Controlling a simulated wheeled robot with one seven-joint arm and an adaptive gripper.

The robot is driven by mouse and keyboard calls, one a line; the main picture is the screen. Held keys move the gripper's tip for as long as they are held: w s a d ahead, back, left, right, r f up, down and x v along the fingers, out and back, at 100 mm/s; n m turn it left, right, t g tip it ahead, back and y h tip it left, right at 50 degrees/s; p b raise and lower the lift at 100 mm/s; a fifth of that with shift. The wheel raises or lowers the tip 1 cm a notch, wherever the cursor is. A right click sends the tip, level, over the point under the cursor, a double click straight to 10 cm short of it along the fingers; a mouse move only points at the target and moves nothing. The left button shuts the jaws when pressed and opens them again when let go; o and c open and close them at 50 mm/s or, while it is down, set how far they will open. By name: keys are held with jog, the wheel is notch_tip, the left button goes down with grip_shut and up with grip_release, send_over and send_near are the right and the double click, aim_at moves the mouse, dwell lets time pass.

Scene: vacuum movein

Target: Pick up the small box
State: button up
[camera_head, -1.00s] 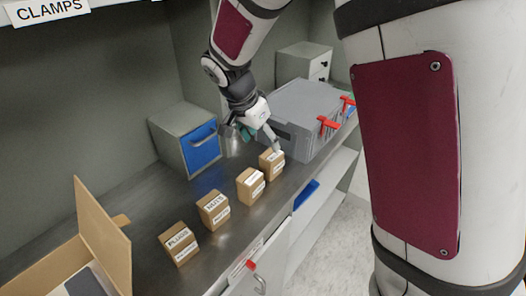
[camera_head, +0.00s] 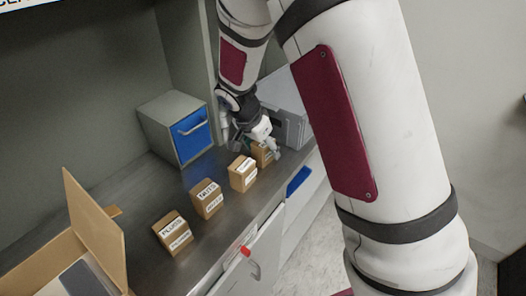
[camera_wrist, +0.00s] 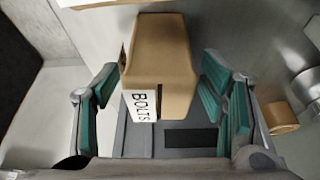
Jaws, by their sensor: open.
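Several small brown cardboard boxes with white labels stand in a row on the grey counter. The far-right box (camera_head: 264,155) is partly hidden by my gripper (camera_head: 256,138). In the wrist view this box (camera_wrist: 165,60) has a label reading "BOLTS". It lies between the green-padded fingers of my gripper (camera_wrist: 160,88), which are open, with a gap visible on the left. Whether the right finger touches it I cannot tell. The other boxes are one beside it (camera_head: 242,174), one with a hard-to-read label (camera_head: 206,199) and one labelled "PLUGS" (camera_head: 172,233).
A grey cabinet with a blue drawer (camera_head: 194,134) stands behind the row. A grey case (camera_head: 288,112) is close behind my gripper. An open cardboard carton (camera_head: 97,232) is at the lower left. The counter's front edge runs close to the boxes.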

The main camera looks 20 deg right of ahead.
jog(key=c, duration=1.4)
jog(key=shift+r, duration=0.15)
